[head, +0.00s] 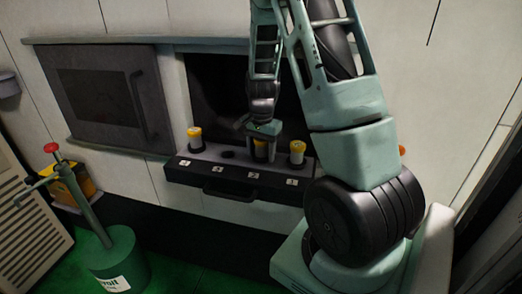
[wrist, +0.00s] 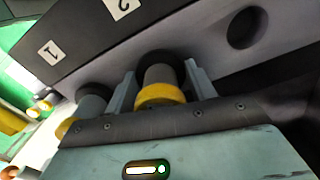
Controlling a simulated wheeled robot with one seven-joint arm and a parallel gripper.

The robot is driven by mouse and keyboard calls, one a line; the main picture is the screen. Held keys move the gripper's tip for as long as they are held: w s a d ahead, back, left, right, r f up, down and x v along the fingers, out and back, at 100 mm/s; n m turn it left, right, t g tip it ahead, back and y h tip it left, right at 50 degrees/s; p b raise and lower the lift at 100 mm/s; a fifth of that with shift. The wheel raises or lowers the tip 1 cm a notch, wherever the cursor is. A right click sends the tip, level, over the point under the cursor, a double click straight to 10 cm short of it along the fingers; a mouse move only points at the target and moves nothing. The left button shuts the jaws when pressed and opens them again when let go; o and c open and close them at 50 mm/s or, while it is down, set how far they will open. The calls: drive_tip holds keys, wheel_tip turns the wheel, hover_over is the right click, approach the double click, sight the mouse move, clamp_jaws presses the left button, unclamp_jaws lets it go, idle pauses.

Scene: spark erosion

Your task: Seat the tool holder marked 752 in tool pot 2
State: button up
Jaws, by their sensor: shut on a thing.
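A holder with a yellow band and a grey body (wrist: 160,76) is between the two fingers of my gripper (wrist: 163,82) in the wrist view. Its dark lower end is at pot 2, beside the label 2 (wrist: 122,6); I cannot tell whether it is fully down. No mark 752 is readable. In the head view my gripper (head: 262,140) is shut on this holder (head: 260,150), which looks upright over the dark rack (head: 235,185). Its yellow top is partly hidden by my gripper.
A yellow-topped holder (head: 297,152) stands at pot 1, right of my gripper; another (head: 194,138) stands at the rack's left end. The pot between (head: 227,153) is an empty hole.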

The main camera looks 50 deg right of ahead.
drive_tip(key=shift+f, duration=0.1)
drive_tip(key=o, duration=1.5)
wheel_tip(320, 180, up, 18)
drive_tip(key=b, duration=0.3)
drive_tip(key=shift+f, duration=0.25)
drive_tip(key=a+f+n+b, duration=0.1)
drive_tip(key=a+f+n, duration=0.25)
drive_tip(key=a, duration=0.45)
drive_tip(key=a+f+n+b, duration=0.15)
drive_tip(key=a+n, duration=0.25)
drive_tip(key=a, duration=0.5)
drive_tip(key=a+f+n+b, duration=0.1)
drive_tip(key=a+f+n, duration=0.25)
drive_tip(key=a, duration=0.45)
drive_tip(key=s+a+f+n+b, duration=0.1)
drive_tip(key=s+a+f+n, duration=0.1)
drive_tip(key=s+a+n, duration=0.2)
drive_tip(key=s+a+f+n, duration=0.2)
drive_tip(key=s+a+n, duration=0.2)
drive_tip(key=s+a, duration=0.2)
drive_tip(key=s+a+f+n+b, duration=0.1)
drive_tip(key=s+a+f+n, duration=0.2)
drive_tip(key=s+a+n, duration=0.2)
drive_tip(key=shift+s+a+f+y+b, duration=0.1)
drive_tip(key=shift+s+a+y+b, duration=0.1)
drive_tip(key=shift+s, duration=0.35)
drive_tip(key=shift+s+a+y+b, duration=0.1)
drive_tip(key=shift+s+b, duration=0.05)
drive_tip(key=shift+s, duration=0.4)
